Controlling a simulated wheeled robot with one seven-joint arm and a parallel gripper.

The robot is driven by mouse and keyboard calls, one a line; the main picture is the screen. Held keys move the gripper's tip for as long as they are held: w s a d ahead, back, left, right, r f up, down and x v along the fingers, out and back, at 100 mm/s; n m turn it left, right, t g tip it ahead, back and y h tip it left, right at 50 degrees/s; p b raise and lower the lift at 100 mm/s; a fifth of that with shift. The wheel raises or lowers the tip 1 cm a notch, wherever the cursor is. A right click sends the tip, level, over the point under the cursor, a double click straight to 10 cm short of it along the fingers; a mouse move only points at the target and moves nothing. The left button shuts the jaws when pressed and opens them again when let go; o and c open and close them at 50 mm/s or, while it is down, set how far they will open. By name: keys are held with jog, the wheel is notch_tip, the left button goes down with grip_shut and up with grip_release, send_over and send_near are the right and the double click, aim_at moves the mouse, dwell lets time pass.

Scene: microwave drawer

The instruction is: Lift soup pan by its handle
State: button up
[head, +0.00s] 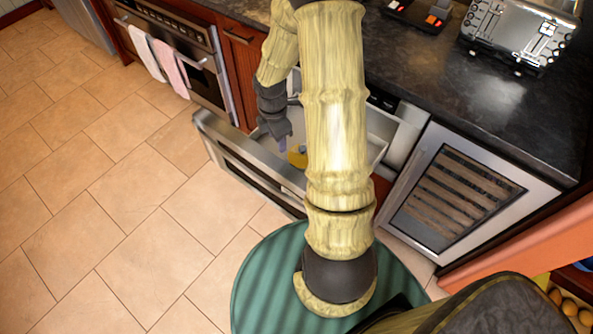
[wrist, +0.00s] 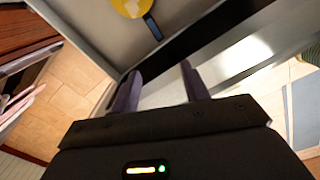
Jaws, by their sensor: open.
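A yellow round soup pan (head: 297,157) lies inside the open microwave drawer (head: 238,152), partly hidden by my arm in the head view. In the wrist view the pan (wrist: 130,7) is cut by the top edge, and its short dark handle (wrist: 153,27) points down toward my gripper. My gripper (wrist: 160,72) is open and empty, with a gap between its fingertips and the handle. In the head view my gripper (head: 284,142) is over the drawer, left of the pan. The far part of the drawer's inside is hidden by my arm.
The drawer's front panel stands out over the tiled floor (head: 130,220). A glass-front cooler (head: 455,195) is to the right, under a dark counter (head: 420,60) with a toaster (head: 515,35). An oven with towels (head: 170,65) is at the left. The floor at left is clear.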

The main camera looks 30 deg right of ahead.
notch_tip(320, 180, down, 6)
jog(key=w+d+n+b, duration=0.1)
jog(key=d+n, duration=0.1)
jog(key=n, duration=0.1)
jog(key=shift+w+d+n, duration=0.25)
jog(key=shift+d+n, duration=0.15)
jog(key=shift+f, duration=0.1)
notch_tip(320, 180, down, 11)
jog(key=shift+f+b, duration=0.15)
jog(key=shift+b, duration=0.9)
jog(key=shift+f, duration=0.4)
jog(key=shift+d+f, duration=0.2)
jog(key=shift+f, duration=2.45)
